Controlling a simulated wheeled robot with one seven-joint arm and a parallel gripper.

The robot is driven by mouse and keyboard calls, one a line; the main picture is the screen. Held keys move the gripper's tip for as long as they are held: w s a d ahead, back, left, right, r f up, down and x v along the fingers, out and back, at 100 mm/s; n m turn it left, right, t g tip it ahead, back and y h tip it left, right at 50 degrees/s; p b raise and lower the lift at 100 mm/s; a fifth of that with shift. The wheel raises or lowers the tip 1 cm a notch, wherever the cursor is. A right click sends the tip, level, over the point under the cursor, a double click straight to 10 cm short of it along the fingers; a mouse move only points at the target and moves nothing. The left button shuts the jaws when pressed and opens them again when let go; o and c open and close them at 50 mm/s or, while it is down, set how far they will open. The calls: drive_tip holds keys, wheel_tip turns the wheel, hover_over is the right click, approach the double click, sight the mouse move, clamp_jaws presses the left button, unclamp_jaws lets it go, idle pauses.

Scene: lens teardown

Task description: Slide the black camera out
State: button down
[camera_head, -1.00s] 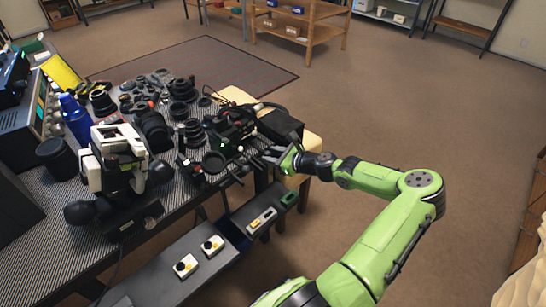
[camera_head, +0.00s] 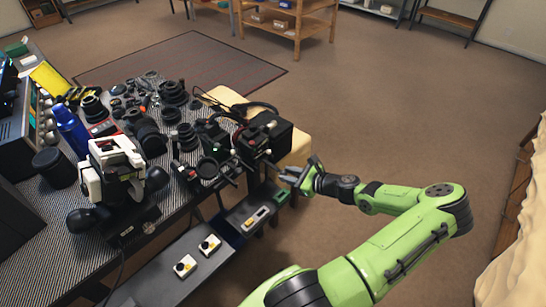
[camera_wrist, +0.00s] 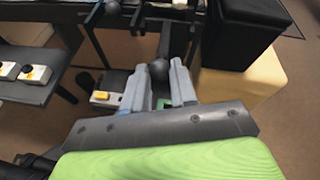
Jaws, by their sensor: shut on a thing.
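My gripper (camera_head: 292,174) is just off the near right edge of the bench in the head view. In the wrist view its two grey fingers (camera_wrist: 160,85) are shut on a dark round knob (camera_wrist: 162,70) at the end of a dark bar. The bar runs away toward the bench's dark frame. A black boxy device (camera_head: 253,140) with thin rods stands at this bench edge, close to my gripper. It may be the black camera, but I cannot tell for sure. The fingers hide part of the knob.
A black box (camera_head: 272,128) stands beside the device, above a pale yellow block (camera_head: 299,148). Several lenses and small parts crowd the bench. A lower grey shelf (camera_head: 165,260) holds small white and yellow units. Brown floor is free at the right.

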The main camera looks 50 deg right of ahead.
drive_tip(key=s, duration=0.3)
drive_tip(key=shift+f, duration=0.15)
drive_tip(key=c, duration=1.2)
unclamp_jaws()
drive_tip(key=shift+s, duration=0.15)
drive_tip(key=p+v, duration=0.4)
drive_tip(key=v, duration=1.1)
drive_tip(key=shift+s+d, duration=0.2)
drive_tip(key=shift+s, duration=0.15)
